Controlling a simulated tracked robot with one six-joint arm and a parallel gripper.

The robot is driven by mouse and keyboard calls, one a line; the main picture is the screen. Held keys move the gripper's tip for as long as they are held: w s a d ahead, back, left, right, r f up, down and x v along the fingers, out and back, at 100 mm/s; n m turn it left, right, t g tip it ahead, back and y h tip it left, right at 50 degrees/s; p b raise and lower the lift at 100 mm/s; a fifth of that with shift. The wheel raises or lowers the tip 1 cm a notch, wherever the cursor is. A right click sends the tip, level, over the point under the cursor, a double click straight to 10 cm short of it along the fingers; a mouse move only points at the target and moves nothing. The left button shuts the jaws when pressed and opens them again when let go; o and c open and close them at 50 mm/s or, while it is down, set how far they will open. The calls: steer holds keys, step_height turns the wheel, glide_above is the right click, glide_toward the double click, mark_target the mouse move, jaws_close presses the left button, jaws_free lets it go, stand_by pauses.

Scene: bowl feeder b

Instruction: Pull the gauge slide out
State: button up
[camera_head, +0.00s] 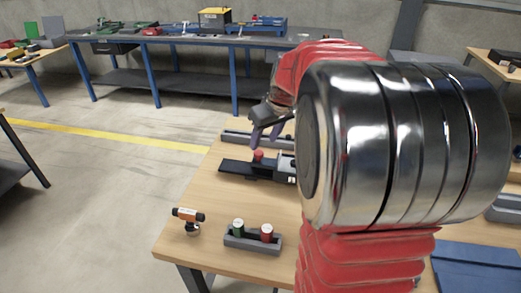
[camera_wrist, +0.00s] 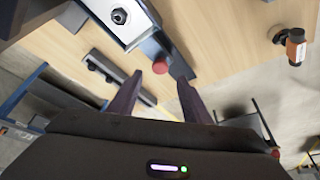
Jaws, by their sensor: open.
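The gauge slide is a dark flat plate (camera_head: 237,168) with a red knob (camera_head: 258,155); it sticks out to the left of a dark and silver block (camera_head: 284,168) on the wooden bench. In the wrist view, the red knob (camera_wrist: 177,68) shows at the ends of my fingers, with the dark plate (camera_wrist: 160,45) and the block (camera_wrist: 112,20) beyond. My gripper (camera_head: 265,143) is open just above the knob, its two dark fingers spread. In the wrist view, my fingertips (camera_wrist: 171,75) lie either side of the knob; contact cannot be told. My arm hides part of the block.
A long grey rail (camera_head: 236,137) lies behind the slide. An orange and black tool (camera_head: 188,214) stands at the bench's front left. A grey holder (camera_head: 253,244) with green and red cylinders is nearer. A blue tray (camera_head: 470,268) lies right. Bare wood separates them.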

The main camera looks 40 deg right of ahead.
mark_target(259, 152)
steer(key=x, duration=0.6)
steer(key=shift+w+f, duration=0.15)
steer(key=shift+f, duration=0.05)
jaws_close()
stand_by(0.4)
